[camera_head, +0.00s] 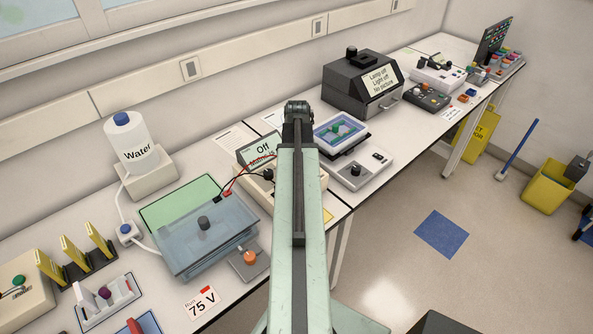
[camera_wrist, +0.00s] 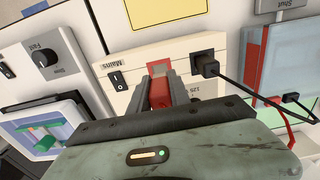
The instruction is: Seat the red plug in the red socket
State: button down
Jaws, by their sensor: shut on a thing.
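The red plug (camera_wrist: 160,94) is between the two fingers of my gripper (camera_wrist: 160,92) in the wrist view, and the gripper is shut on it. A red-marked patch on the cream power supply (camera_wrist: 120,72), seemingly the red socket (camera_wrist: 157,68), lies just beyond the plug's tip. The socket's opening is hidden, and I cannot tell whether the plug touches it. A black plug (camera_wrist: 206,66) sits in the power supply to the right. In the head view the power supply (camera_head: 257,189) is partly behind my arm; my gripper is hidden there.
The head view shows a blue lidded tank (camera_head: 210,236) with red and black leads running to the power supply. A knobbed unit with a blue-framed screen (camera_head: 340,133) stands right of my arm. A water bottle (camera_head: 130,145) stands left.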

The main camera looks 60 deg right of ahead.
jog(key=shift+f+b, duration=0.55)
jog(key=shift+f, duration=0.45)
jog(key=shift+f+b, duration=1.2)
jog(key=shift+f, duration=0.05)
dwell(0.3)
jog(key=c, duration=1.1)
grip_release()
jog(key=shift+c, duration=0.2)
jog(key=shift+r, duration=0.1)
notch_tip(320, 180, up, 8)
jog(key=p, duration=0.8)
jog(key=shift+s, duration=0.1)
